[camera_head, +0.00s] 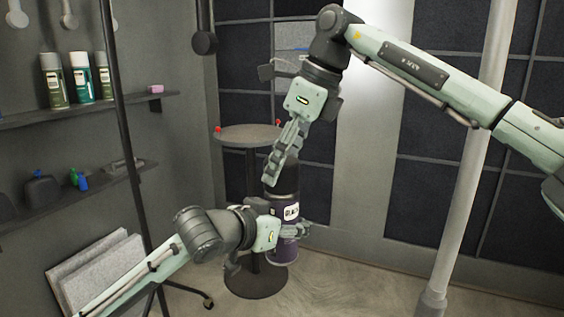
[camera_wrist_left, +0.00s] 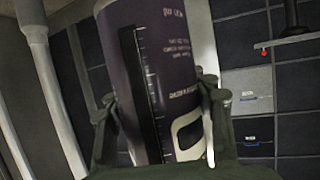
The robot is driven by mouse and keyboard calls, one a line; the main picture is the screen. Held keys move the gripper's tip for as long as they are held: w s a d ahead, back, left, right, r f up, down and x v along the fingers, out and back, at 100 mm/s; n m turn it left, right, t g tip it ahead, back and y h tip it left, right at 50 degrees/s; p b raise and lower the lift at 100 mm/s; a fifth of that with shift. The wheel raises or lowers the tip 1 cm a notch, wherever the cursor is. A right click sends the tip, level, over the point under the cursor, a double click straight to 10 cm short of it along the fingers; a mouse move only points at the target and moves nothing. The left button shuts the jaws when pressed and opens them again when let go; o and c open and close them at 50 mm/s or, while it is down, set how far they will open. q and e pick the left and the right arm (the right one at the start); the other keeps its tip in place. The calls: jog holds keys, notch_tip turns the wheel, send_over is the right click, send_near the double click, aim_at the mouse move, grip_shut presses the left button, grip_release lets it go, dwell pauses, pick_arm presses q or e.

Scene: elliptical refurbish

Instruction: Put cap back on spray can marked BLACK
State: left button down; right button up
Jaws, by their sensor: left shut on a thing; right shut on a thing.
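The spray can (camera_head: 285,250) is dark purple, with a white label whose visible letters fit BLACK. It stands roughly upright in the air in front of the round stool. My left gripper (camera_head: 290,230) is shut around its middle. In the left wrist view, the can (camera_wrist_left: 160,70) fills the space between the left gripper's fingers (camera_wrist_left: 162,105). My right gripper (camera_head: 272,178) points down at the can's top and is shut on the dark cap (camera_head: 288,177). The cap is right at the can's top; whether it is seated cannot be told. The fingers partly hide it.
A round stool (camera_head: 248,134) with small red pieces on its edge stands behind the can. Several spray cans (camera_head: 82,78) and a pink block (camera_head: 156,89) sit on the left wall shelf. A dark upright pole stands at left, a pale column (camera_head: 468,180) at right.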

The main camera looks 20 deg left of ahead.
jog(key=shift+f, duration=0.4)
dwell(0.5)
jog(key=o, duration=1.3)
jog(key=shift+v, duration=3.5)
jog(key=shift+x, duration=3.35)
jog(key=shift+r, duration=0.1)
